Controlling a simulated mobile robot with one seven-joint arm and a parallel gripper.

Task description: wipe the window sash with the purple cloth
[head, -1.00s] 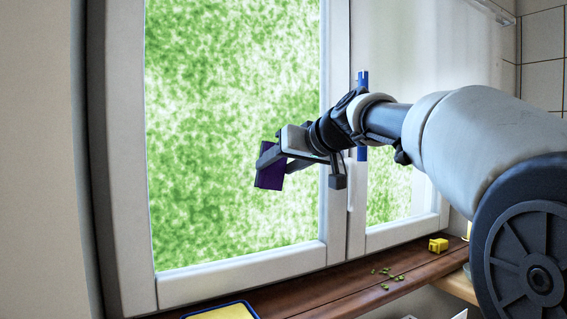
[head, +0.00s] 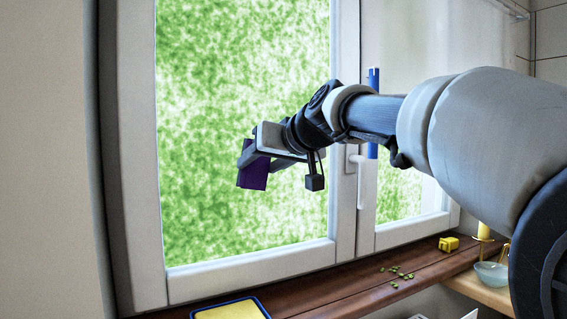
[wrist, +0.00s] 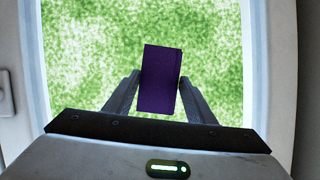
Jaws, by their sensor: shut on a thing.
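The purple cloth (head: 253,172) is a small dark rectangle held in front of the left window pane. It also shows in the wrist view (wrist: 159,80), upright between the two fingers. My gripper (head: 250,160) is shut on it; in the wrist view its fingers (wrist: 160,98) flank the cloth. The window sash is a white frame (head: 343,130) around a pane of mottled green. The cloth overlaps the pane in the picture; I cannot tell whether it touches the glass. The white window handle (head: 362,175) is to the right of my gripper.
A brown sill (head: 335,290) runs below the window, with green crumbs (head: 396,272) and a small yellow block (head: 448,243) on it. A blue-rimmed yellow tray (head: 232,311) is at the bottom. A glass bowl (head: 491,273) stands at the right. A wall is at the left.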

